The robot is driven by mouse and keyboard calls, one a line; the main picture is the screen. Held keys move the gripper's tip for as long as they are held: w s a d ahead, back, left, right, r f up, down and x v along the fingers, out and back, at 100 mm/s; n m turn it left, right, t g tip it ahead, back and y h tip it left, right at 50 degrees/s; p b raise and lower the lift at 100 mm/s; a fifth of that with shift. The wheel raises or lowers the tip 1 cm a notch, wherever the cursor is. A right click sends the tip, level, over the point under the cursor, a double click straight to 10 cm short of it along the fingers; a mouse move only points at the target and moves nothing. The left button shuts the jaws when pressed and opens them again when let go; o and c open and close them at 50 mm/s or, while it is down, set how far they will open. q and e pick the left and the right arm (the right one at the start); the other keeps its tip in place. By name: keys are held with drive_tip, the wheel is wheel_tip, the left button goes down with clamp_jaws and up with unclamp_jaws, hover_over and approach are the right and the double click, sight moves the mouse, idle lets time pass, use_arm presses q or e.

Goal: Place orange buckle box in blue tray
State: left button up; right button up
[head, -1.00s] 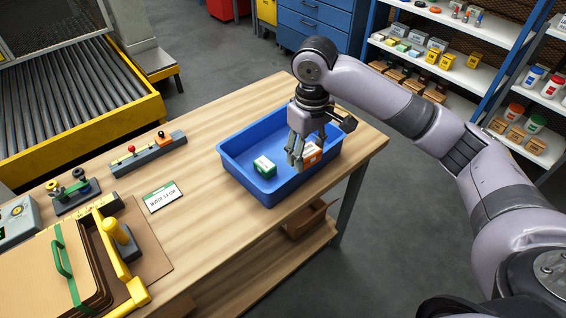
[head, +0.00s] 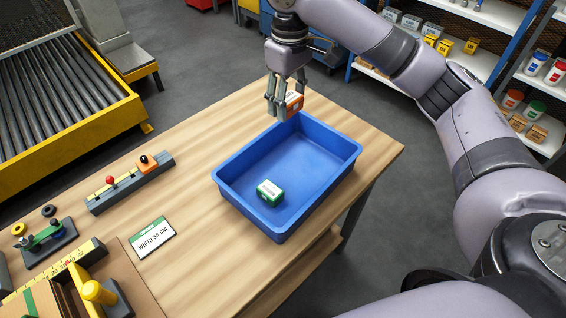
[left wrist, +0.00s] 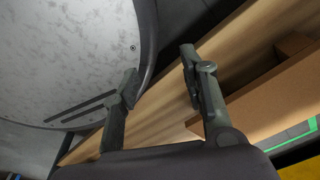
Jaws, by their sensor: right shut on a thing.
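The orange buckle box (head: 294,99) is held in my right gripper (head: 283,106) at the far corner of the blue tray (head: 335,143). The fingers cover part of the box. The box appears raised; I cannot tell whether it is over the tray rim or just behind it. A green and white box (head: 270,191) lies inside the tray near its front left. My left gripper (left wrist: 159,74) shows only in the left wrist view, with its fingers apart and nothing between them.
The tray stands on a wooden workbench (head: 205,195). A label card (head: 152,238), a grey gauge bar with red and black knobs (head: 130,184) and a yellow-handled fixture (head: 99,291) are to the left. The tray floor right of the green box is clear. Shelves stand behind.

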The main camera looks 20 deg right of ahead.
wheel_tip(320, 180, down, 9)
hover_over(288, 167)
wheel_tip(288, 167, down, 4)
drive_tip(key=shift+r, duration=0.15)
drive_tip(key=shift+f, duration=1.2)
wheel_tip(288, 167, down, 4)
drive_tip(key=shift+r+p, duration=0.25)
drive_tip(key=shift+p, duration=0.05)
drive_tip(key=shift+f, duration=0.2)
use_arm(q)
drive_tip(key=s, duration=0.2)
drive_tip(key=shift+s+a+r, duration=0.1)
drive_tip(key=shift+s+r, duration=0.2)
drive_tip(key=shift+s, duration=0.1)
use_arm(e)
drive_tip(key=shift+f, duration=0.1)
